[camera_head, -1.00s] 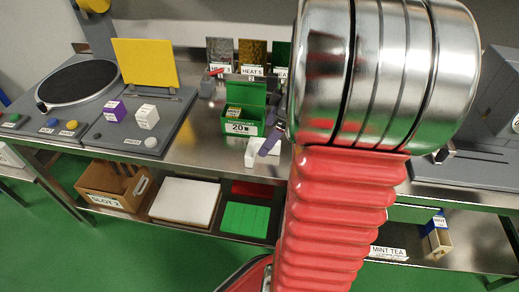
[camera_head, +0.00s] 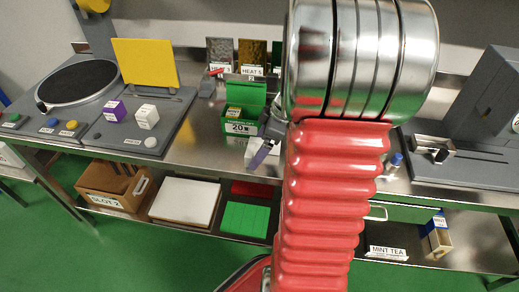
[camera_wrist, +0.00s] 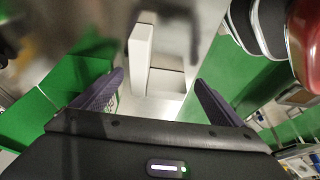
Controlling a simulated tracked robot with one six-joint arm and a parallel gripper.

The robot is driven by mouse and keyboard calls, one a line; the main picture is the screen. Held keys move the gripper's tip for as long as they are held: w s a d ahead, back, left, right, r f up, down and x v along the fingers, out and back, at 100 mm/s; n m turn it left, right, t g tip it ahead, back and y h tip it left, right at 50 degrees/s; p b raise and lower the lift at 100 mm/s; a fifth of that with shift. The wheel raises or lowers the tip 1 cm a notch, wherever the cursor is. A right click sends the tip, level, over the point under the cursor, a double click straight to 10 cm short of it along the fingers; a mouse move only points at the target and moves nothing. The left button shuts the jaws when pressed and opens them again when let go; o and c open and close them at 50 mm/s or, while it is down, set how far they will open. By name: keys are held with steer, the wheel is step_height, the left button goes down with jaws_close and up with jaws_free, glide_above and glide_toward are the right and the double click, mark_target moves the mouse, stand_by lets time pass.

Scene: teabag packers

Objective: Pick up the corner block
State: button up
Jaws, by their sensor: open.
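The corner block (camera_wrist: 142,50) is a white piece with a tall wall and a lower step. In the wrist view it lies on the metal bench between and a little beyond the fingertips. My gripper (camera_wrist: 159,78) is open, with one purple finger on each side of the block and a visible gap to each. In the head view my gripper (camera_head: 262,150) is low over the bench edge, in front of the green tea box (camera_head: 240,128).
A blue-capped item (camera_head: 396,159) stands right of my arm. Sample plates, one labelled HEAT 5 (camera_head: 252,52), stand at the back. The lower shelf holds a cardboard bin (camera_head: 112,187).

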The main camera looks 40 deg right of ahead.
steer(key=shift+w+a+f, duration=0.15)
steer(key=shift+f, duration=0.3)
steer(key=shift+c, duration=0.2)
steer(key=c, duration=1.2)
